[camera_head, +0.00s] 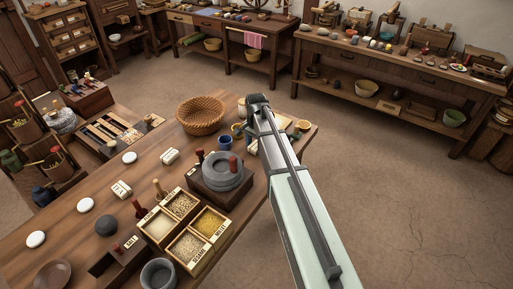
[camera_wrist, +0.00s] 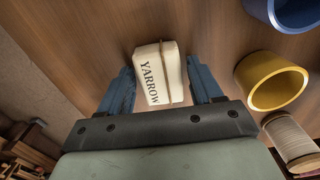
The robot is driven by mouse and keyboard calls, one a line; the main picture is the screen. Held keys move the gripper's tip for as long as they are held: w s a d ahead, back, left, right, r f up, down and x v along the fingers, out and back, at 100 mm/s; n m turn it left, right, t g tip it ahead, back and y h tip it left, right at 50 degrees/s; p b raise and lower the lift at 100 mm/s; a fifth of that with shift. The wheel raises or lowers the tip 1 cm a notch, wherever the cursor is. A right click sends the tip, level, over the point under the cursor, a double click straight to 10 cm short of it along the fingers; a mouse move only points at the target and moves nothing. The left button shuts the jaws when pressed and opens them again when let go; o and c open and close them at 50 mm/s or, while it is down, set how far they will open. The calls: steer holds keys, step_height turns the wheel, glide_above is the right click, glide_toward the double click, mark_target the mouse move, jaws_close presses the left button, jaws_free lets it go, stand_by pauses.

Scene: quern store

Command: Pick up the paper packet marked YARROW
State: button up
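The paper packet marked YARROW (camera_wrist: 152,76) is cream-white with dark lettering and a thin band across it. In the wrist view it lies on the wooden table top, between the two blue fingers of my gripper (camera_wrist: 160,64). The fingers are spread, one on each side of the packet, with a narrow gap at each side.
In the wrist view a blue cup (camera_wrist: 291,12), a yellow cup (camera_wrist: 268,82) and a thread spool (camera_wrist: 290,142) stand to the right. In the head view a wicker basket (camera_head: 201,116), a stone quern (camera_head: 221,172) and grain boxes (camera_head: 188,222) stand left of my arm.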

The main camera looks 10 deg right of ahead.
steer(key=c, duration=0.8)
